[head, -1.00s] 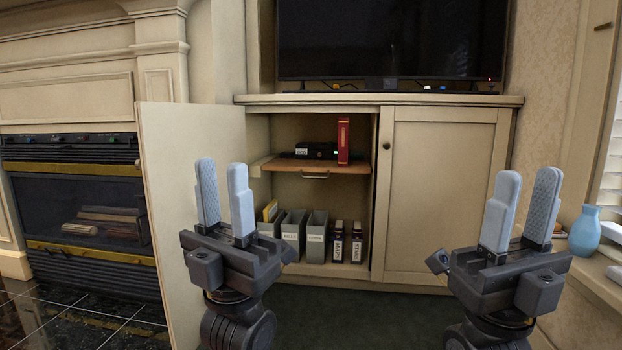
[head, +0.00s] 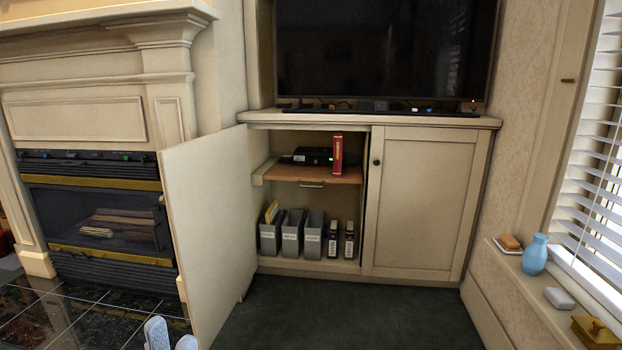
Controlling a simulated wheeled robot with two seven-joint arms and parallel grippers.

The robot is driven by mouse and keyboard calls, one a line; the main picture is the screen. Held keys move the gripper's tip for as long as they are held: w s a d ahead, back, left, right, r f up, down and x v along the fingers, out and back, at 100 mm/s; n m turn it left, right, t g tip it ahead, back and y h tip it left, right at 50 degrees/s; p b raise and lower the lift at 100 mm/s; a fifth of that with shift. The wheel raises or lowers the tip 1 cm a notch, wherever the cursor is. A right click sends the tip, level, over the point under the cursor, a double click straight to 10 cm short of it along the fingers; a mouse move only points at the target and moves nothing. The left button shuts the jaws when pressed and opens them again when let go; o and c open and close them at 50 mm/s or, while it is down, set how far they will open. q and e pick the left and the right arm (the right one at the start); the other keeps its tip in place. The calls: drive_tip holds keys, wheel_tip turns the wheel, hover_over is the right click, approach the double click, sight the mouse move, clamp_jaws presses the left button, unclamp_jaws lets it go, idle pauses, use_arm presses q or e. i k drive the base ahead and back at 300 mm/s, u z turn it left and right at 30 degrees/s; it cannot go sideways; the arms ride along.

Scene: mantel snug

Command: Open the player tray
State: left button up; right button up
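A wooden tray (head: 335,176) sits in the open left half of the cabinet, with a metal bar handle (head: 311,185) on its front edge. A black player (head: 313,155) and an upright red book (head: 338,153) stand on it. I cannot tell whether the tray is pulled out at all. Only the fingertips of my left gripper (head: 171,338) show, at the bottom edge, apart with nothing visible between them, well below and left of the tray. The rest of that gripper is out of frame. My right gripper is out of view.
The cabinet door (head: 212,225) stands open on the left, beside the fireplace (head: 100,215). Grey file holders (head: 291,238) and dark binders (head: 349,241) stand below the tray. The right door (head: 425,200) is shut. Green floor (head: 350,315) before the cabinet is clear.

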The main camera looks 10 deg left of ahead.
sight(297, 170)
drive_tip(key=i, duration=2.85)
drive_tip(key=z, duration=0.65)
